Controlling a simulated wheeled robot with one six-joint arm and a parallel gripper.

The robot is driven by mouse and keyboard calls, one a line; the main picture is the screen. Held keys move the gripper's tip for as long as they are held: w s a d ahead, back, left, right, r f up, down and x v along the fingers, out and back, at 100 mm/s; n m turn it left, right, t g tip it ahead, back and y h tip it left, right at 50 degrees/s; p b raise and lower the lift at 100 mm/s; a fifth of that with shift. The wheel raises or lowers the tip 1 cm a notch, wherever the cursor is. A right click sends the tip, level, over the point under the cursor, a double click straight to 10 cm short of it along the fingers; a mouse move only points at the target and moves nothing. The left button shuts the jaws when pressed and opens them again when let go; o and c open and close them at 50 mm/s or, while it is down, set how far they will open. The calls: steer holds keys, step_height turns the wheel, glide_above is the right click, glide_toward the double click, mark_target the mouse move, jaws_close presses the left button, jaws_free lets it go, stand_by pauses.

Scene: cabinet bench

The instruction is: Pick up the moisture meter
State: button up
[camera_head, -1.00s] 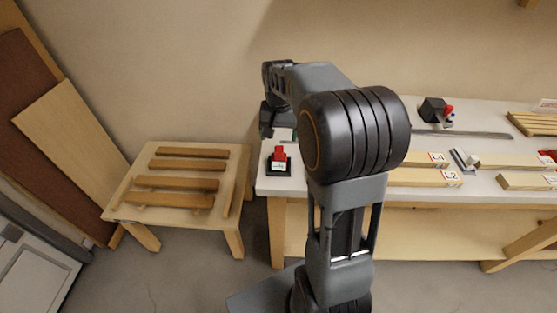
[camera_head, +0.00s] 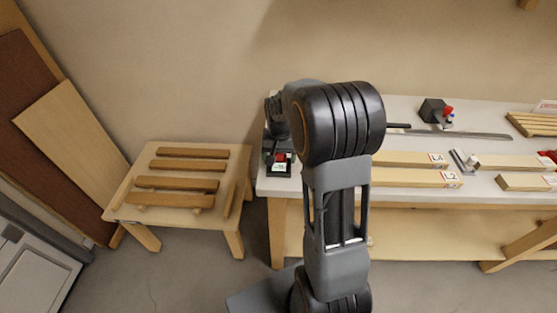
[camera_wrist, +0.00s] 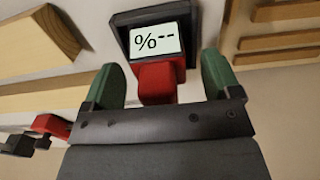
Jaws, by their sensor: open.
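The meter also shows in the head view (camera_head: 280,168), at the left end of the bench and partly covered by my gripper. My gripper (camera_wrist: 161,72) is open. Its two green fingers lie on either side of the meter's red body in the wrist view. A gap shows between the body and each finger. Whether they are level with it is hard to tell.
The white bench top (camera_head: 390,195) holds pale wooden boards (camera_head: 411,177), a square (camera_head: 462,162) and a black box with a red part (camera_head: 435,110). Left of the bench stands a low table (camera_head: 122,205) with several brown slats. In the wrist view a red clamp-like thing (camera_wrist: 50,125) shows at left.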

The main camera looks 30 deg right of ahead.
steer(key=c, duration=1.1)
steer(key=shift+r, duration=0.45)
step_height(320, 180, up, 2)
steer(key=shift+r, duration=0.1)
steer(key=s+d+r, duration=0.2)
steer(key=s+r, duration=0.1)
steer(key=s, duration=0.1)
steer(key=s+d+r+b, duration=0.1)
steer(key=s+d+r, duration=0.1)
steer(key=s+r, duration=0.1)
steer(key=s+d+r, duration=0.3)
steer(key=s+r, duration=0.1)
steer(key=s, duration=0.1)
